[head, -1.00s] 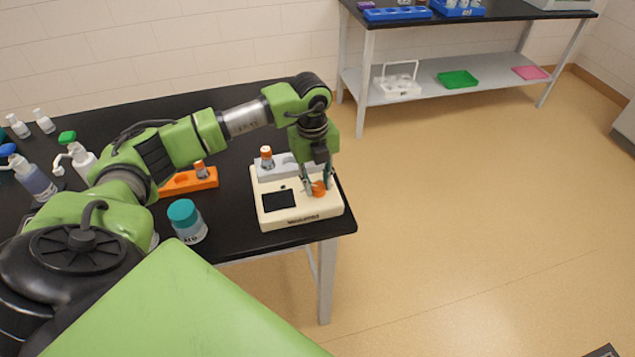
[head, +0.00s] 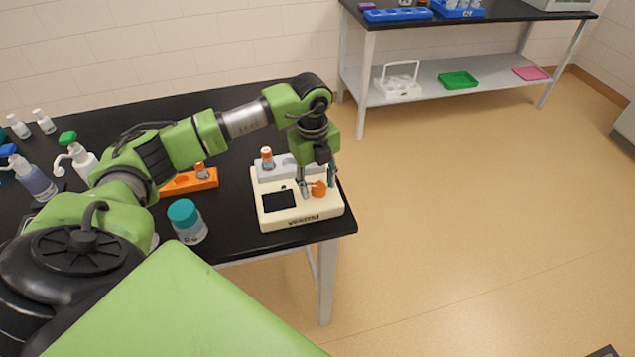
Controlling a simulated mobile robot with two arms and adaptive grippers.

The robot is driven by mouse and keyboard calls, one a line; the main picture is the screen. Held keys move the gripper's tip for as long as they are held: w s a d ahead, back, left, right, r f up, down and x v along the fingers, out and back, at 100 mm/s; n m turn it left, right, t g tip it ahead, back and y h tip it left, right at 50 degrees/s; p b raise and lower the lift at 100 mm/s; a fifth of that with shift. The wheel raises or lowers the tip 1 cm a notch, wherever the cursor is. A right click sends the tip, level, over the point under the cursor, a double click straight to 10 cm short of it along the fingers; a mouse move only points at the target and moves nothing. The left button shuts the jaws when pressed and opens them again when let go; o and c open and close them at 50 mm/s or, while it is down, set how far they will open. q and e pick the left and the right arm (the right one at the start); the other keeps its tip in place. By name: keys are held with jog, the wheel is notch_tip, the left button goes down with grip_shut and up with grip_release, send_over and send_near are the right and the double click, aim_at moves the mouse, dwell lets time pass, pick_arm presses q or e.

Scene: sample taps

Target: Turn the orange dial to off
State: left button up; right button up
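The orange dial (head: 319,190) sits on the right part of the top of a cream device (head: 300,215) near the table's front right corner. My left gripper (head: 318,184) points down over the device, with one finger left of the dial and the other behind it to the right. The fingers are spread apart, and I see no clear contact with the dial. The dial's pointer and markings are too small to read. My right gripper is not in view.
A grey rack (head: 270,172) with an orange-capped vial stands on the device's back. An orange rack (head: 187,182) and a teal-lidded jar (head: 187,221) are to the left. Several bottles stand at the far left. Open floor lies to the right.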

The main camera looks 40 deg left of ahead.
aim_at(315, 187)
pick_arm(q)
notch_tip(315, 187, up, 12)
jog(key=shift+s+a, duration=0.2)
jog(key=shift+s, duration=0.1)
dwell(0.3)
dwell(0.4)
